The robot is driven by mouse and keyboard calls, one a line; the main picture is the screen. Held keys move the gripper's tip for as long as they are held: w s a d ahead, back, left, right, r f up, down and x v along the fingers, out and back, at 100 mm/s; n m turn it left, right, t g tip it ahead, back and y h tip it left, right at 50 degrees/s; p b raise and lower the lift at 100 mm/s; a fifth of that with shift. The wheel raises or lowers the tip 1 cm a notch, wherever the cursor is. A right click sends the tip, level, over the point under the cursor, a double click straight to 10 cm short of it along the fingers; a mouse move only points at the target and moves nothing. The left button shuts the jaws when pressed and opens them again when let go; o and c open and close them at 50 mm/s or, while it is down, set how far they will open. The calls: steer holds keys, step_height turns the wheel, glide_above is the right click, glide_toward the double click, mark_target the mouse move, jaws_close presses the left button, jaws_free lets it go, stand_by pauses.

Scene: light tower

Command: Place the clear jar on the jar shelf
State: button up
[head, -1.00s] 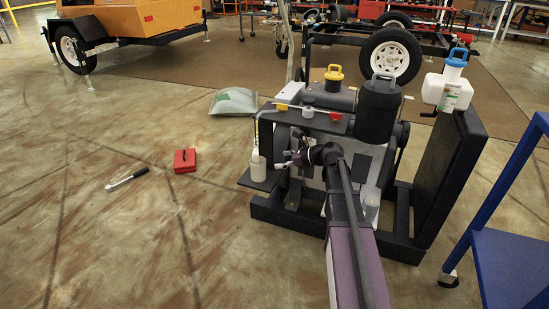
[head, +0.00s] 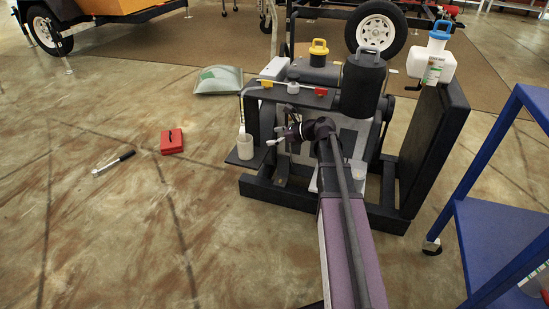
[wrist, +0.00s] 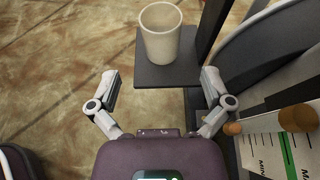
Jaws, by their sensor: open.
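A pale, open-topped jar (head: 245,147) stands upright on a small dark shelf (head: 238,161) at the left side of the black machine. In the wrist view the jar (wrist: 160,35) is cream-coloured and looks empty, and the dark shelf (wrist: 165,76) lies under it. My gripper (head: 270,142) is just right of the jar in the head view. In the wrist view my gripper (wrist: 160,82) is open, its fingers spread, with the jar beyond the tips and nothing between them. A second pale container (head: 356,169) sits low on the machine, partly hidden; I cannot tell which is the clear jar.
A red box (head: 172,141) and a wrench-like tool (head: 114,162) lie on the floor. A blue rack (head: 500,220) stands right.

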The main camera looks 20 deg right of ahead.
steer(key=s+a+f+n+g+h, duration=0.2)
steer(key=s+f+n+h, duration=0.1)
steer(key=s+n, duration=0.4)
steer(key=s+a+f+n+g+h, duration=0.3)
steer(key=s+f+n+h, duration=0.1)
steer(key=s+n, duration=0.4)
steer(key=s+a+f+n+g+h, duration=0.2)
steer(key=s+a+f+n+h, duration=0.1)
steer(key=s+n, duration=0.4)
steer(key=shift+s+f+n+g+h, duration=0.4)
steer(key=shift+f+n, duration=0.3)
steer(key=shift+n, duration=0.9)
